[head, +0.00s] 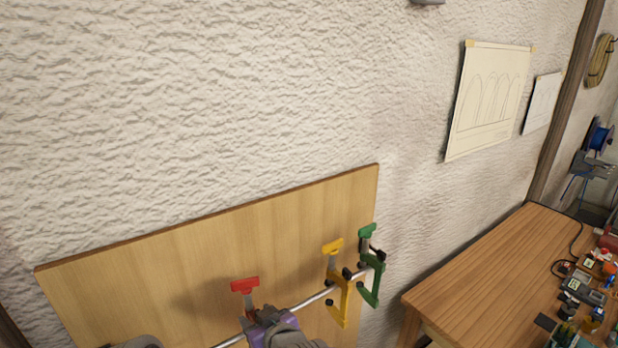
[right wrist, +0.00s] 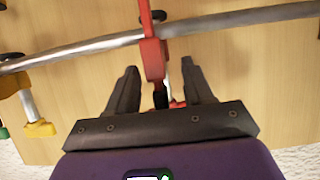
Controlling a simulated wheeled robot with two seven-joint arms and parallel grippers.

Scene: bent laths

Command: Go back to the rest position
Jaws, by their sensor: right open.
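My right gripper (right wrist: 158,68) is open in the right wrist view, with one finger on each side of the bar of a red clamp (right wrist: 151,45). I cannot tell whether the fingers touch it. In the head view the purple body of my right gripper (head: 272,330) shows at the bottom edge, just below the red clamp (head: 245,286), and its fingers are mostly hidden. My left gripper is not in view.
A metal rail (head: 310,300) runs in front of a wooden board (head: 200,245) on the rough wall. A yellow clamp (head: 337,290) and a green clamp (head: 370,275) hang on it. A cluttered wooden bench (head: 480,280) stands at right.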

